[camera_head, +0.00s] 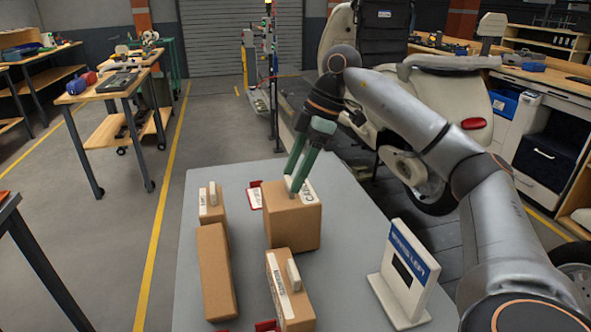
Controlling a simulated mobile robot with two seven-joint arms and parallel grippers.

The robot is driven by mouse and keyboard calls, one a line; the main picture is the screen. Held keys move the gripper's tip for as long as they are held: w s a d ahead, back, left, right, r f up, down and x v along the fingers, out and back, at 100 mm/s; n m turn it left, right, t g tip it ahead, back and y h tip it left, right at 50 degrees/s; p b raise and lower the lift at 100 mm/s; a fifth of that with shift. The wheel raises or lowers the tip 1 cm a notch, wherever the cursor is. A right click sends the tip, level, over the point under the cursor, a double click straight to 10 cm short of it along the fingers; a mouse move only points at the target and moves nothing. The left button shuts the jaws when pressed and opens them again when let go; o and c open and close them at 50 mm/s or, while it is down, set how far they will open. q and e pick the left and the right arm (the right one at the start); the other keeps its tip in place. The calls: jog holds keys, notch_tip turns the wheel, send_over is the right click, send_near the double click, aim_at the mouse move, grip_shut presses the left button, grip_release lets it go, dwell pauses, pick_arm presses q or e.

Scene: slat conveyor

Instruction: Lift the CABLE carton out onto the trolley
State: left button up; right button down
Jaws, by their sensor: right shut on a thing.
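The carton I take for CABLE (292,226) is a brown box on a grey surface (345,205), with a white label and tab on top. My right gripper (296,188) reaches down from above and is shut on the tab at the carton's top. I cannot tell whether the carton's base touches the surface. My left gripper is out of view. I cannot tell which thing is the trolley; a wheeled wooden-topped bench (107,84) stands at the far left.
Brown cartons stand nearby: a small tabbed one (212,214), a long plain one (215,272) and a labelled one (290,300). A white sign stand (403,270) is at the right. Red pieces lie beside the cartons. The surface's far end is clear.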

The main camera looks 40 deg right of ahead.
jog(key=shift+r, duration=0.1)
dwell(0.3)
jog(key=shift+d+p, duration=0.1)
jog(key=shift+p, duration=0.4)
jog(key=shift+f, duration=0.55)
jog(key=shift+c, duration=0.3)
grip_release()
